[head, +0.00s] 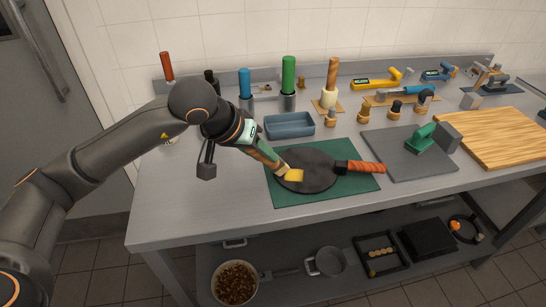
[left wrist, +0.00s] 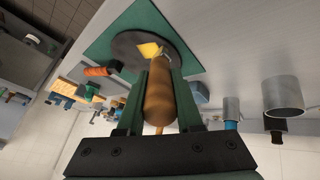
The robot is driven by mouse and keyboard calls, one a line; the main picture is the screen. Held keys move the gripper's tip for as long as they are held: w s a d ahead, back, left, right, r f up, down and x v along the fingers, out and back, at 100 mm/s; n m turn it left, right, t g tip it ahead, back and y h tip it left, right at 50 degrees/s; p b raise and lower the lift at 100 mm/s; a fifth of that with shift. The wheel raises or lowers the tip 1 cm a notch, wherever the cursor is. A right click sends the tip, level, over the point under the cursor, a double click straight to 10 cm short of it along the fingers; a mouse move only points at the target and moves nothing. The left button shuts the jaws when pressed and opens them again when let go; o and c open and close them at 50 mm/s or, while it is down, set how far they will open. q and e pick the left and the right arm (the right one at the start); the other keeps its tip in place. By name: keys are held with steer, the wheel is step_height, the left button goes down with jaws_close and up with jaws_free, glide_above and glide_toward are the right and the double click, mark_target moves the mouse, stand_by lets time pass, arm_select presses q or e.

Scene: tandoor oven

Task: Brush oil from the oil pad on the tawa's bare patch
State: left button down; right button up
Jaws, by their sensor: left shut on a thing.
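The tawa (head: 320,163) is a dark round pan with an orange-wrapped handle (head: 360,167), lying on a green mat (head: 330,199). My left gripper (head: 265,152) is shut on a wooden-handled brush, whose handle (left wrist: 160,98) shows between the fingers in the left wrist view. The brush tilts down to the right, and its yellow end (head: 293,175) is at the tawa's near left part. I cannot tell whether it touches the surface. The tawa (left wrist: 128,42) is partly hidden behind the brush in the left wrist view. I cannot make out the oil pad or a bare patch. My right gripper is not in view.
A blue tray (head: 290,126) stands behind the mat. A grey slab (head: 395,160) with a green-handled tool (head: 420,138) and a wooden board (head: 500,140) lie to the right. Several upright-handled tools line the back. The counter left of the mat is clear.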

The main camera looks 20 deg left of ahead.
arm_select(q)
steer(key=shift+s+a, duration=0.1)
steer(key=shift+a, duration=0.1)
steer(key=shift+d, duration=0.1)
steer(key=shift+w+d+f, duration=0.1)
steer(key=shift+w+d, duration=0.1)
steer(key=shift+d, duration=0.6)
steer(key=shift+w+d+r, duration=0.1)
steer(key=shift+w+d, duration=0.1)
steer(key=shift+d, duration=0.6)
steer(key=shift+w+d+f, duration=0.1)
steer(key=shift+w+d, duration=0.1)
steer(key=shift+d, duration=0.6)
steer(key=shift+a, duration=0.15)
steer(key=shift+s+a+b, duration=0.2)
steer(key=shift+a+b, duration=0.2)
steer(key=shift+a, duration=0.4)
steer(key=shift+s+a+b, duration=0.2)
steer(key=shift+a+b, duration=0.25)
steer(key=shift+a, duration=0.3)
steer(key=shift+s+a+b, duration=0.2)
steer(key=shift+a+b, duration=0.2)
steer(key=shift+a, duration=0.4)
steer(key=shift+d, duration=0.1)
